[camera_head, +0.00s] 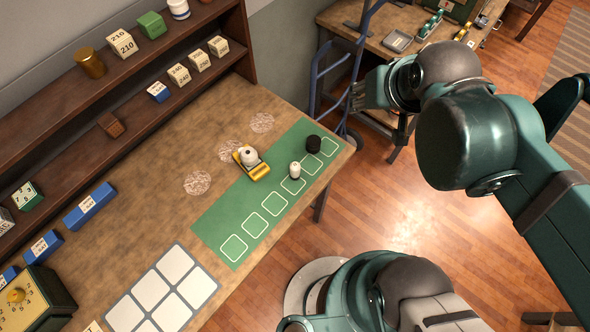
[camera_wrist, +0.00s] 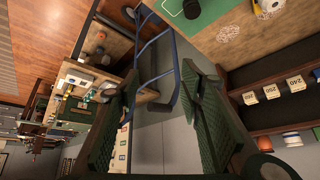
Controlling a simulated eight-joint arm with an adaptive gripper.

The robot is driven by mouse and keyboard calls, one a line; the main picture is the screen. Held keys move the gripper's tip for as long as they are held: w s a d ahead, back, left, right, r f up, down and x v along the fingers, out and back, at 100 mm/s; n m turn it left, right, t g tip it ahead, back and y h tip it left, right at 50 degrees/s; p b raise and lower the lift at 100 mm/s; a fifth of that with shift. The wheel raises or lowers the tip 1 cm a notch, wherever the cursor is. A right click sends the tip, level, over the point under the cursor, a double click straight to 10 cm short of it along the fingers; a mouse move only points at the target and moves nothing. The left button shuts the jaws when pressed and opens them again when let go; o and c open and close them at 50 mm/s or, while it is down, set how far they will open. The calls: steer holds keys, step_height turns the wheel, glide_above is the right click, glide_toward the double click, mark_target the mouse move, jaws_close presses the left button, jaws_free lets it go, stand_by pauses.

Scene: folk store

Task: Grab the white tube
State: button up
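A small white tube-like piece (camera_head: 295,170) stands upright on the green mat (camera_head: 236,211), at one of its outlined squares. A rounder white item sits in a yellow holder (camera_head: 257,170) to its left. A black round piece (camera_head: 313,144) stands to its upper right and also shows in the wrist view (camera_wrist: 192,8). My gripper (camera_head: 358,96) is off the table's right end, beyond the black piece and apart from all of these. In the wrist view its two green ridged fingers are spread wide, with nothing between them (camera_wrist: 160,100).
A wooden shelf (camera_head: 150,112) with numbered boxes runs along the table's back. A blue hand truck (camera_head: 338,62) stands beside the table's right end, near my gripper. A white-squared board (camera_head: 200,286) lies at the front left. The table around the mat is mostly clear.

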steer(key=w+a+f+m+g, duration=0.1)
steer(key=a+f+m+g, duration=0.2)
steer(key=a+f+m, duration=0.6)
steer(key=m+g+b, duration=0.2)
steer(key=m+g, duration=0.1)
steer(key=m, duration=0.7)
glide_above(295, 164)
steer(key=f, duration=0.9)
steer(key=shift+w+d+f, duration=0.15)
steer(key=shift+d+f, duration=0.15)
steer(key=shift+f, duration=0.05)
steer(key=shift+s+a+f+m+g, duration=0.3)
steer(key=shift+f+g, duration=0.1)
steer(key=shift+f, duration=0.1)
steer(key=shift+f, duration=0.1)
steer(key=shift+f, duration=1.2)
steer(key=shift+f, duration=0.1)
steer(key=shift+w+f+b, duration=0.1)
steer(key=shift+f+b, duration=0.45)
steer(key=shift+f, duration=1.95)
steer(key=shift+c, duration=0.2)
